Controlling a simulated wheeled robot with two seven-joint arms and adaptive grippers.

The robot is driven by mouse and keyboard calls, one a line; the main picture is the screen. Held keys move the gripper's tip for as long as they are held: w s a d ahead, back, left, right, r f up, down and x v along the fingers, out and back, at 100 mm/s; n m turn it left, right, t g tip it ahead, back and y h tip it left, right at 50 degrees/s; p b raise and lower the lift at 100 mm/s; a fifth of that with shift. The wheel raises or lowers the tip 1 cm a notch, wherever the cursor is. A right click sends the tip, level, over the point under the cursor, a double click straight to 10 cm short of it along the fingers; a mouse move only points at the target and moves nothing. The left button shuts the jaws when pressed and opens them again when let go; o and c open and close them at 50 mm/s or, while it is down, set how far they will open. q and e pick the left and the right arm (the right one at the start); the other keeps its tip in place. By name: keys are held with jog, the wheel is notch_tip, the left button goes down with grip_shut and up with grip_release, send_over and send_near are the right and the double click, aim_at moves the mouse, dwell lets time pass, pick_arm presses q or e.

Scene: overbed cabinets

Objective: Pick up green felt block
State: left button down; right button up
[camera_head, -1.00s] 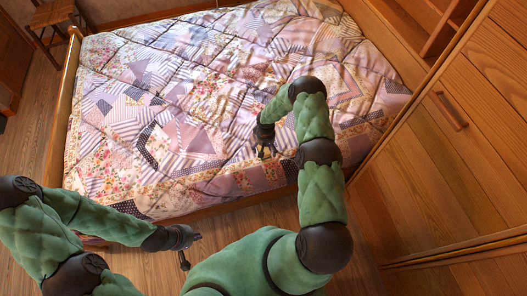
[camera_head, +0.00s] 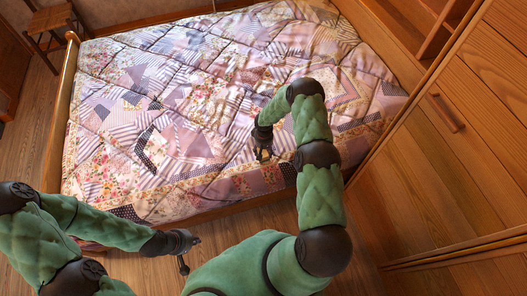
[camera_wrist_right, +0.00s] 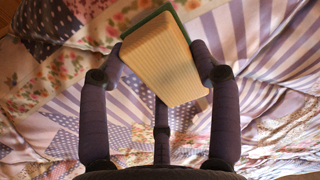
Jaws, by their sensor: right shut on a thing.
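The green felt block (camera_wrist_right: 160,58) is between the fingers of my right gripper (camera_wrist_right: 160,65) in the right wrist view. It shows a cream, finely ribbed face with a dark green edge along its top and right side. The fingers are shut on its left and right sides, and the block sits tilted in the grip. In the head view my right gripper (camera_head: 263,153) is over the near part of the bed, and the block is too small to make out there. My left gripper (camera_head: 186,246) hangs over the floor in front of the bed; its finger opening is unclear.
The patchwork quilt (camera_head: 190,110) covers the bed under my right gripper. A wooden bed rail (camera_head: 215,208) runs along the near edge. Wooden cabinets (camera_head: 450,150) stand close on the right. A wooden chair (camera_head: 52,25) is at the far left. The wood floor (camera_head: 40,130) is clear at left.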

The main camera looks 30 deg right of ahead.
jog(key=s+a+r, duration=0.1)
jog(key=r, duration=0.1)
jog(key=s+a+r+p, duration=0.1)
jog(key=r, duration=0.2)
jog(key=s+a+r+p, duration=0.1)
jog(key=r, duration=0.1)
jog(key=shift+r, duration=0.3)
jog(key=s+a+r, duration=0.4)
jog(key=s+a, duration=0.2)
jog(key=s, duration=0.1)
jog(key=shift+a+r, duration=0.25)
jog(key=shift+a, duration=0.15)
